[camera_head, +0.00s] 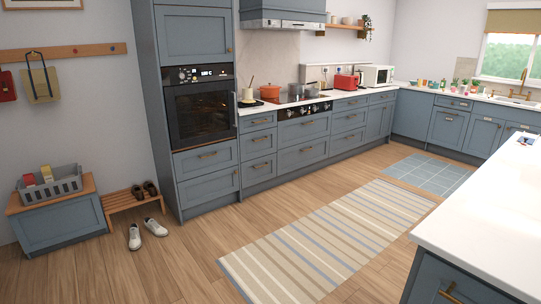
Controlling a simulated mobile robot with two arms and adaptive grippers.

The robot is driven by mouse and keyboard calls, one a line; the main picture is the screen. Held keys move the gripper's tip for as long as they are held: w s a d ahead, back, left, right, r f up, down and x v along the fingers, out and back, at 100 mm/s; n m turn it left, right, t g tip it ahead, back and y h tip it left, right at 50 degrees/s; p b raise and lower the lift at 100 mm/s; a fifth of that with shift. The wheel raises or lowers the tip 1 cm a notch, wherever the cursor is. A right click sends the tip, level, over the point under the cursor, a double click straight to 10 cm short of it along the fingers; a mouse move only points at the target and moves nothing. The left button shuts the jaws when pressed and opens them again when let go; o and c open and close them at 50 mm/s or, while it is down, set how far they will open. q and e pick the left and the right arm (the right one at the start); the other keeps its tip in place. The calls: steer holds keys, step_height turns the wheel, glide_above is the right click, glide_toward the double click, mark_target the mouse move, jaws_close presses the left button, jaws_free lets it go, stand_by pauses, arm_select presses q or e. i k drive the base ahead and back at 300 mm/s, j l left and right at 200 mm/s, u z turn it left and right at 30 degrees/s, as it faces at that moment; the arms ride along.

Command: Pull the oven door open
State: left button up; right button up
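The built-in oven (200,103) sits in the tall blue cabinet at the left of the head view. Its dark glass door (203,113) looks closed. A control panel with knobs and a display (203,74) is above the door. A slim vertical handle (235,108) shows at the right edge of the door. Neither of my grippers is in view.
A striped rug (322,240) lies on the wooden floor. White shoes (145,234), a low wooden rack (132,200) and a blue bench (60,217) stand left of the oven cabinet. A white-topped island (490,220) is at the right. Floor before the oven is clear.

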mark_target(203, 113)
steer(key=i+j+u, duration=0.2)
steer(key=i, duration=0.8)
steer(key=i+u, duration=0.2)
steer(key=i, duration=0.8)
steer(key=i+l+u, duration=0.2)
steer(key=i, duration=0.8)
